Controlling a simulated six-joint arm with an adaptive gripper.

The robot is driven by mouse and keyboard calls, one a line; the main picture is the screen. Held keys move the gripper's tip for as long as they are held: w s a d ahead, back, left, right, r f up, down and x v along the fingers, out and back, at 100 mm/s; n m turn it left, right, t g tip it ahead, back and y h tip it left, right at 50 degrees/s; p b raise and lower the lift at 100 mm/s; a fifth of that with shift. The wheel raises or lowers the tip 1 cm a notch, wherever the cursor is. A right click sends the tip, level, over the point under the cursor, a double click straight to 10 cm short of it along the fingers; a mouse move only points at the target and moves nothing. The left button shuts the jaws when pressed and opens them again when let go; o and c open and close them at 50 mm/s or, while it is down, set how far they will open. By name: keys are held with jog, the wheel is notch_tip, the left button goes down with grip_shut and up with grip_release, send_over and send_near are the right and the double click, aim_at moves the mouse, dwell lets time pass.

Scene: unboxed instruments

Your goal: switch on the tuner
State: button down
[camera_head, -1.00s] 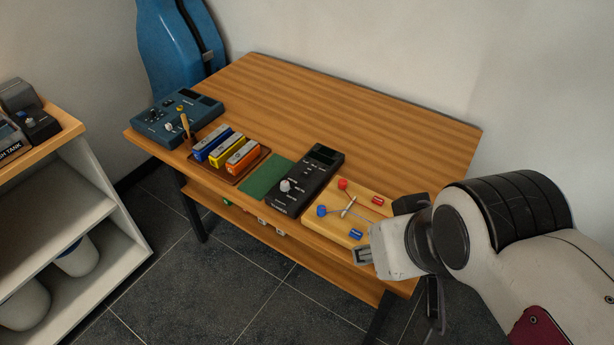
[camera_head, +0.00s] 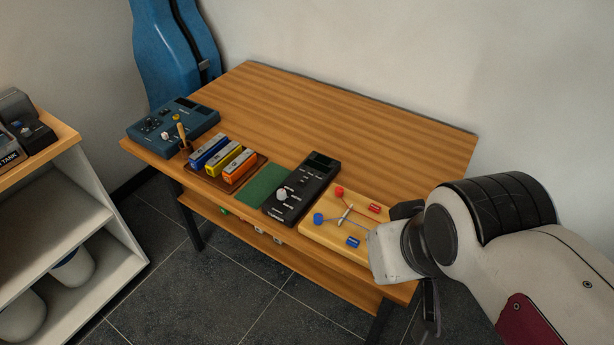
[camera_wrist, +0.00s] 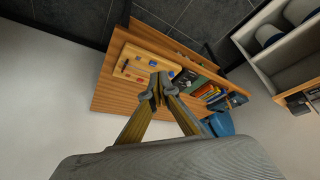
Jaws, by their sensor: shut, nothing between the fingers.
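Two instruments with knobs stand on the wooden table, and their labels are too small to read, so I cannot tell which is the tuner. One is a black box (camera_head: 312,178) with a pale knob (camera_head: 282,194) near its front end and a dark display at its far end. The other is a dark blue box (camera_head: 180,121) at the left end, with small knobs and a dark display. My gripper (camera_wrist: 160,84) is shut and empty in the wrist view, its fingertips pointing toward the table.
A wooden board (camera_head: 333,241) with red and blue parts lies right of the black box. A green mat (camera_head: 262,184) and a brown tray (camera_head: 262,162) of colored blocks lie to its left. A shelf (camera_head: 85,200) stands at left. The table's back half (camera_head: 330,115) is clear.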

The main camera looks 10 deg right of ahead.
jog(key=w+d+f+g+y, duration=0.1)
jog(key=w+f+y, duration=0.1)
jog(key=w+f, duration=0.5)
jog(key=w+d+f+n+g+y, duration=0.1)
jog(key=w+f+y, duration=0.15)
jog(key=w, duration=0.85)
jog(key=w+d+f+g+y, duration=0.15)
jog(key=w+f, duration=0.35)
jog(key=w, duration=0.5)
jog(key=w+r+n+t+y, duration=0.1)
jog(key=w+r+n+t, duration=0.1)
jog(key=w+n+t, duration=0.2)
jog(key=w+n, duration=0.3)
jog(key=w, duration=0.2)
jog(key=shift+w+d+r+n, duration=0.15)
jog(key=shift+w+d+n, duration=0.1)
jog(key=shift+d+n, duration=0.1)
dwell(0.4)
